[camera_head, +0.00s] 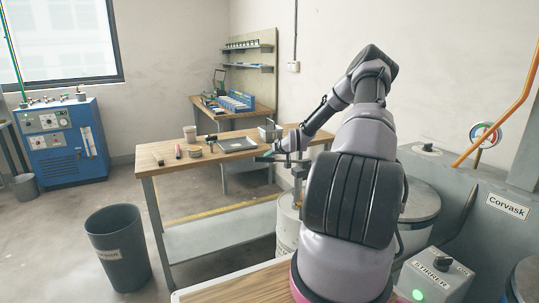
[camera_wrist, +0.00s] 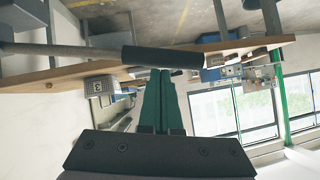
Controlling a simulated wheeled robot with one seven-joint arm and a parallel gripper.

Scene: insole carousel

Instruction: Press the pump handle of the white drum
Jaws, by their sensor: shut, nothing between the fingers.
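The white drum (camera_head: 287,235) stands at the right end of the workbench in the head view, mostly hidden behind my arm. Its pump (camera_head: 297,190) rises from the top, partly covered by my arm. In the wrist view, which is upside down, the pump handle is a grey rod with a black grip (camera_wrist: 165,57) running across the picture. My gripper (camera_wrist: 160,74) has green fingers, shut and empty, with their tips right at the black grip. I cannot tell whether they touch it. In the head view my gripper is small beside the pump.
The wooden workbench (camera_head: 158,171) holds a tray (camera_head: 238,145), a cup and small tools. A dark bin (camera_head: 118,250) stands on the floor at left. A grey machine labelled Corvask (camera_head: 459,198) and a stirrer box (camera_head: 433,279) are at right. Floor between bin and blue machine (camera_head: 64,140) is clear.

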